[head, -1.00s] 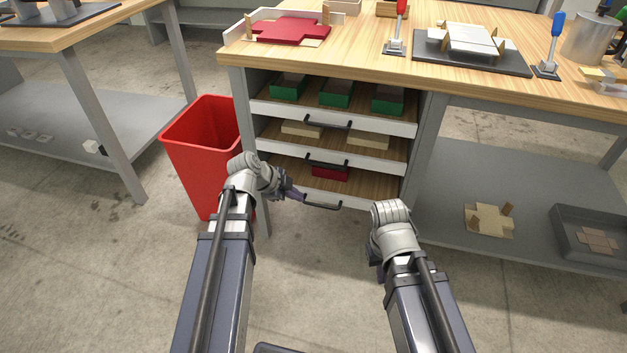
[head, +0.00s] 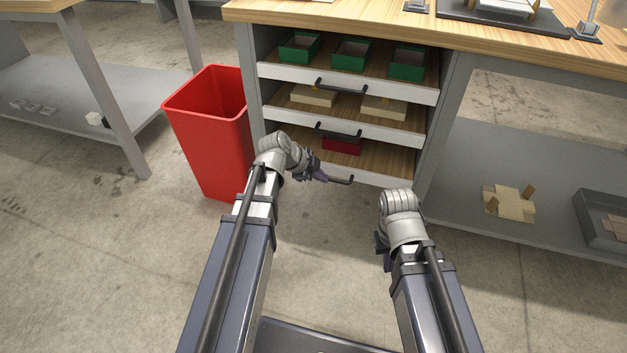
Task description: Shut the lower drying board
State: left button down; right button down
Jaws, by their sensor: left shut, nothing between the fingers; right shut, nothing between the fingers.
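The lower drying board (head: 393,175) is the lowest of three pull-out boards under the bench. It stands out toward me, with a red box (head: 342,146) on its wooden surface. Its black handle (head: 345,181) is partly hidden behind my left gripper. My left gripper (head: 322,175) is shut and empty at the left part of this handle; I cannot tell whether it touches. My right gripper (head: 387,262) is shut, mostly hidden behind its own wrist, low and to the right, apart from the boards.
The middle board (head: 398,133) holds tan boxes and the upper board (head: 410,92) holds green boxes. A red bin (head: 212,140) stands left of the cabinet. A grey shelf (head: 550,180) with a flat cardboard blank lies to the right. Floor before the cabinet is clear.

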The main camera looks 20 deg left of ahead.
aim_at(331, 164)
pick_arm(q)
jog(key=w, duration=0.2)
jog(key=shift+w+d+p, duration=0.1)
jog(key=shift+w+p, duration=0.25)
jog(key=shift+p, duration=0.05)
jog(key=shift+w, duration=0.7)
jog(key=shift+w, duration=1.3)
jog(key=shift+s+d, duration=0.1)
jog(key=shift+s, duration=0.05)
